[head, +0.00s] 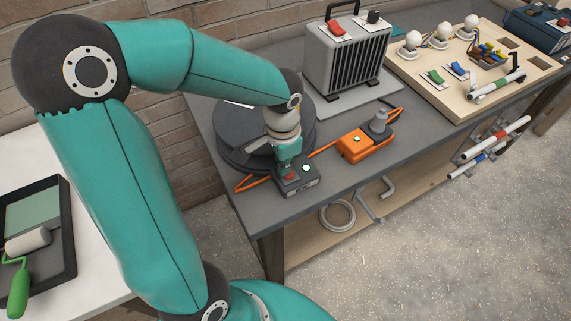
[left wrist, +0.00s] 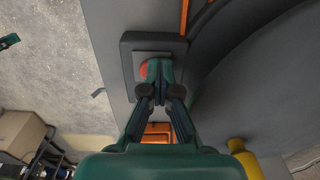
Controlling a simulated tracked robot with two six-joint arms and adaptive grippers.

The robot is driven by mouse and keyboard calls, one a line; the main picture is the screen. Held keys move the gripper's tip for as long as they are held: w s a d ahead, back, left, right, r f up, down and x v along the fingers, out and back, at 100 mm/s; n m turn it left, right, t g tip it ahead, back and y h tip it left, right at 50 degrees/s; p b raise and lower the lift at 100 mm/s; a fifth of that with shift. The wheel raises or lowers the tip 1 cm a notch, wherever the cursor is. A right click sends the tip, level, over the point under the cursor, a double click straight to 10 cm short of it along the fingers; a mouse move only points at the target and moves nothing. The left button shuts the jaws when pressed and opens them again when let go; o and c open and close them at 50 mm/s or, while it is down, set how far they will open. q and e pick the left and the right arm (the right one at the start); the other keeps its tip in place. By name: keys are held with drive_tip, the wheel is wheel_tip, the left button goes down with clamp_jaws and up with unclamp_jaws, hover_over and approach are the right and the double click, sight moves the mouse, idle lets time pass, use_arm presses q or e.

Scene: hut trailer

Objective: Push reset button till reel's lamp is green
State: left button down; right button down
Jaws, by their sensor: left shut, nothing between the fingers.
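The dark cable reel (head: 233,128) lies on the grey workbench, partly behind my left arm. In front of it is a small dark box (head: 300,184) with a red button (head: 291,176) and a small pale greenish lamp (head: 306,168). My left gripper (head: 288,168) is shut, empty and pointing down at the button. My right gripper is not in view.
An orange socket block (head: 352,146) with a grey plug and a pale lamp stands right of the box. An orange cable runs between them. A grey heater (head: 345,60) and a wooden board (head: 450,95) with bulbs stand farther back. A paint tray (head: 65,250) is at left.

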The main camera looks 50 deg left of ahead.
use_arm(q)
drive_tip(key=shift+s+d+f, duration=0.15)
drive_tip(key=shift+s+f, duration=0.25)
drive_tip(key=shift+f, duration=0.2)
drive_tip(key=r+p, duration=0.1)
drive_tip(key=r, duration=0.1)
drive_tip(key=w+r+p, duration=0.1)
drive_tip(key=r+p, duration=0.1)
drive_tip(key=shift+a+r+p, duration=0.2)
drive_tip(key=shift+p, duration=0.1)
wheel_tip(320, 180, up, 11)
drive_tip(key=shift+f, duration=0.15)
drive_tip(key=shift+s, duration=0.15)
